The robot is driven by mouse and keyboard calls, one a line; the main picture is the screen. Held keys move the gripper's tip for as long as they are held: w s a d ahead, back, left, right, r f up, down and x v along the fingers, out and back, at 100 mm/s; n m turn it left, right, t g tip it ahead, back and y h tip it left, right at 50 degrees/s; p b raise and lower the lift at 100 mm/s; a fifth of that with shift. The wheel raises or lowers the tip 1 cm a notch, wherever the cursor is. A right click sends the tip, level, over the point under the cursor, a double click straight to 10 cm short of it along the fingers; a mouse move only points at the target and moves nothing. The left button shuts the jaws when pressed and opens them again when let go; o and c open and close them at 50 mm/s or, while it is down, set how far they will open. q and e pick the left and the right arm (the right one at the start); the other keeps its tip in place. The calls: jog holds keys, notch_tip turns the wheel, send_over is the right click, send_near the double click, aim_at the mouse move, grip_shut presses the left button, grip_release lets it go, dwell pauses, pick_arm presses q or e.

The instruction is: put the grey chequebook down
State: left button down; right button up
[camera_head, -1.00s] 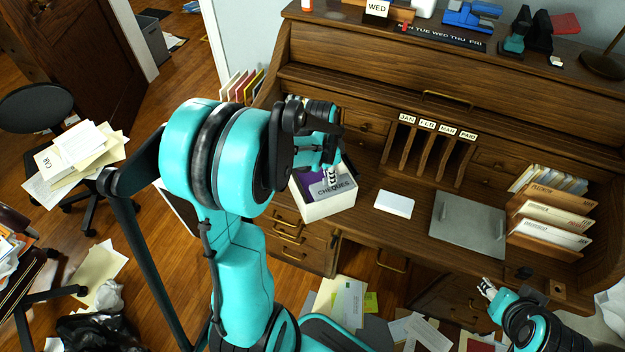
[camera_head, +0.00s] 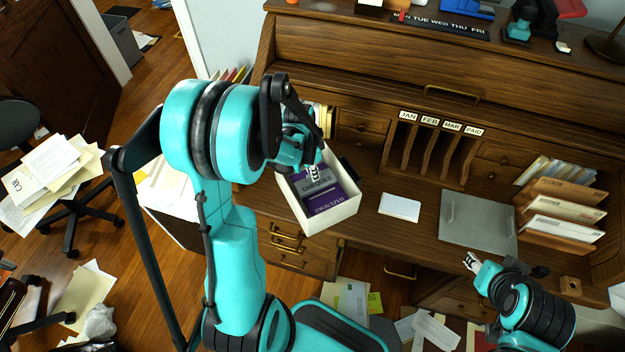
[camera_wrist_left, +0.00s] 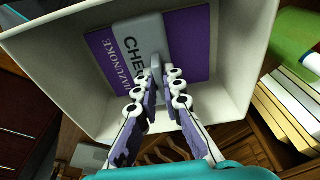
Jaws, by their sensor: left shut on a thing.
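The grey chequebook (camera_head: 318,182), lettered CHEQUES, is inside the open white box (camera_head: 334,221) at the desk's front edge. A purple book (camera_head: 332,203) is in the box too, partly covered by the chequebook. My left gripper (camera_head: 313,171) reaches into the box from above and is shut on the chequebook. In the left wrist view, its fingers (camera_wrist_left: 162,80) close on a raised grey part of the chequebook (camera_wrist_left: 138,42), with the purple book (camera_wrist_left: 186,45) behind. Whether the chequebook touches the book is unclear. My right gripper (camera_head: 470,262) is away at the right, its opening unclear.
A white card (camera_head: 399,207) and a grey metal plate (camera_head: 478,222) lie on the desk right of the box. Upright slots (camera_head: 430,150) stand behind. A rack of envelopes (camera_head: 562,212) is at the right. Bare desktop lies between box and card.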

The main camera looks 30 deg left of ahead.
pick_arm(q)
notch_tip(320, 180, down, 3)
jog(key=shift+r+b, duration=0.15)
jog(key=shift+b, duration=0.35)
jog(key=shift+f+b, duration=0.6)
jog(key=shift+f, duration=0.1)
jog(key=c, duration=1.6)
grip_release()
jog(key=shift+c, duration=0.2)
jog(key=shift+r, duration=0.2)
